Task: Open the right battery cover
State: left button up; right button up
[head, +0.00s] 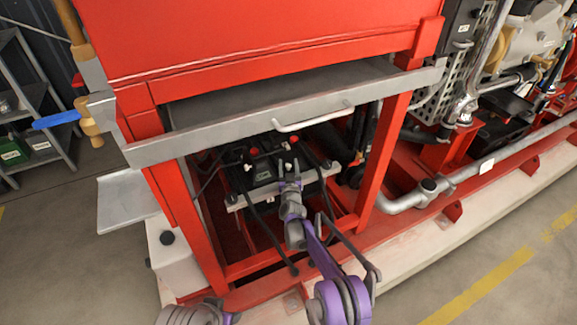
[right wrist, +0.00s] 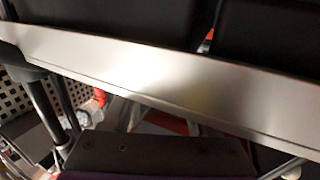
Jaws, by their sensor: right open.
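My right gripper (head: 290,183) reaches up from the bottom of the head view into the red frame, in front of the battery area. It is open; I see nothing between its fingers. Black batteries (head: 262,168) with red terminal caps sit in the frame, behind a light metal rail (head: 240,203). In the right wrist view two dark blocks, probably the batteries or their covers (right wrist: 120,20), stand side by side beyond a broad metal rail (right wrist: 170,80). I cannot make out separately which part is the right cover.
A grey metal drawer (head: 230,128) with a bar handle (head: 315,118) overhangs the battery area. Red posts (head: 385,150) stand on both sides. Black cables hang around the batteries. A grey pipe (head: 405,202) runs at right. Floor at front right is clear.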

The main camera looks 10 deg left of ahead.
grip_shut()
dwell(1.4)
